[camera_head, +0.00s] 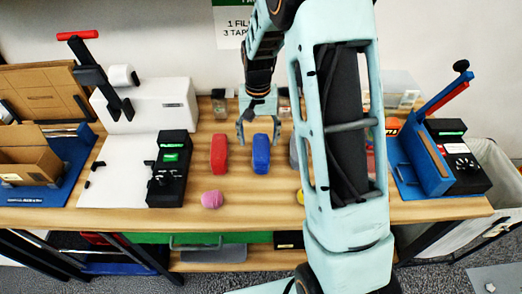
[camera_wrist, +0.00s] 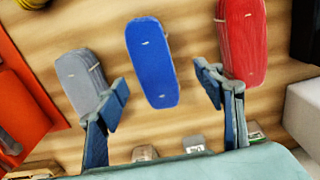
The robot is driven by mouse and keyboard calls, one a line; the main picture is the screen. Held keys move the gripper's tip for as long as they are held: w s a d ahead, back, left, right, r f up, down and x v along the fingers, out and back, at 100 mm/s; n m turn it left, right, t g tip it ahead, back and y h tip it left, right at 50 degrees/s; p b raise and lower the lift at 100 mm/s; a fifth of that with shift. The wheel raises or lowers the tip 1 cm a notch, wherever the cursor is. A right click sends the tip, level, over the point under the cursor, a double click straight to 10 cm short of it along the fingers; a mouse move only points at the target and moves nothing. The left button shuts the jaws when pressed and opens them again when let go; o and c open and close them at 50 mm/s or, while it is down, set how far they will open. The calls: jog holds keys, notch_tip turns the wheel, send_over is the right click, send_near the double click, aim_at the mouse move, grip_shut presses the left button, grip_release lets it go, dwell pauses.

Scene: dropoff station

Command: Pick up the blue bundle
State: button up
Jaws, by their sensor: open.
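The blue bundle (camera_head: 261,154) lies on the wooden table, right of a red bundle (camera_head: 219,154) in the head view. In the wrist view the blue bundle (camera_wrist: 152,62) is long and rounded, with a small pale mark on top. My gripper (camera_head: 259,135) is open and empty, at the far end of the blue bundle. In the wrist view my gripper (camera_wrist: 160,92) has its fingertips either side of the bundle's near end, with gaps on both sides. I cannot tell the height of the fingertips above the table.
A grey bundle (camera_wrist: 82,82) lies left of the blue one in the wrist view, close to one finger. The red bundle (camera_wrist: 242,40) is close to the other finger. A pink lump (camera_head: 212,199) lies nearer the table's front edge. A black control box (camera_head: 169,170) stands farther left.

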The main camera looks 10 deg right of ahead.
aim_at(261, 147)
jog(key=shift+d+f+p, duration=0.2)
jog(key=shift+f+p, duration=0.1)
jog(key=shift+f, duration=1.25)
jog(key=shift+d+f+p, duration=0.2)
jog(key=shift+f+p, duration=0.1)
jog(key=shift+f, duration=1.2)
jog(key=c, duration=1.3)
jog(key=shift+c, duration=0.3)
jog(key=shift+r, duration=0.1)
